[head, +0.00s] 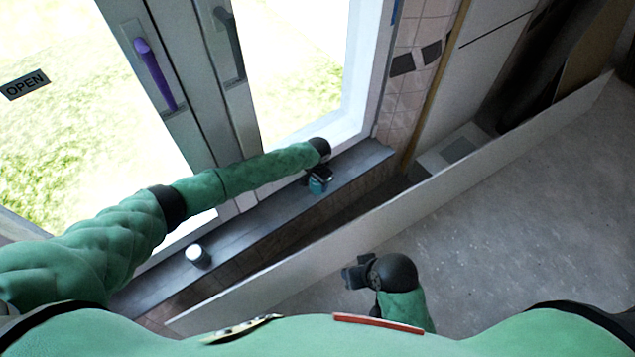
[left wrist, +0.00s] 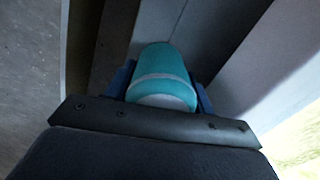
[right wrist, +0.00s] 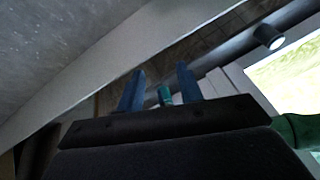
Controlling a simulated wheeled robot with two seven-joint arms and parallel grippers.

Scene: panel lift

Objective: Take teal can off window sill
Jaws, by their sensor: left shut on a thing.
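The teal can (head: 317,186) is at the right part of the dark window sill (head: 265,204) in the head view, mostly covered by my left gripper (head: 319,178). In the left wrist view the teal can (left wrist: 165,75) sits between the two blue fingers, which are shut on it. Whether the can still touches the sill cannot be told. My right gripper (head: 352,274) is over the floor side of the panel in the head view. In the right wrist view its blue fingers (right wrist: 160,90) stand apart with a gap between them, and the teal can (right wrist: 165,95) shows far beyond.
A dark can with a white top (head: 197,255) stands on the sill's left part. A long pale panel (head: 400,218) stands on edge between sill and floor. The window has a purple handle (head: 155,75). Grey floor (head: 520,190) at the right is clear.

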